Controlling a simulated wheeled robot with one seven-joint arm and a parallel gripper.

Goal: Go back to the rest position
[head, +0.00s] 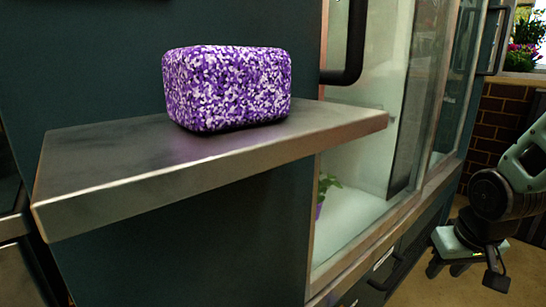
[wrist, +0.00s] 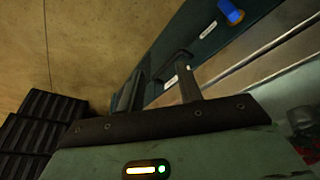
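My gripper (head: 447,266) hangs at the lower right of the head view, at the end of my bent arm. In the wrist view its two dark fingers (wrist: 159,80) stand apart with nothing between them, so it is open and empty. It points down toward the tan floor (wrist: 85,45) and a dark teal cabinet front. It is well to the right of the metal shelf and touches nothing that I can see.
A purple-and-white speckled block (head: 227,88) sits on a metal shelf (head: 110,165) jutting from a dark teal wall. Behind it is a glass-fronted case (head: 365,160) with a small plant (head: 325,185) inside. Flowers (head: 525,45) stand above a brick wall (head: 500,112).

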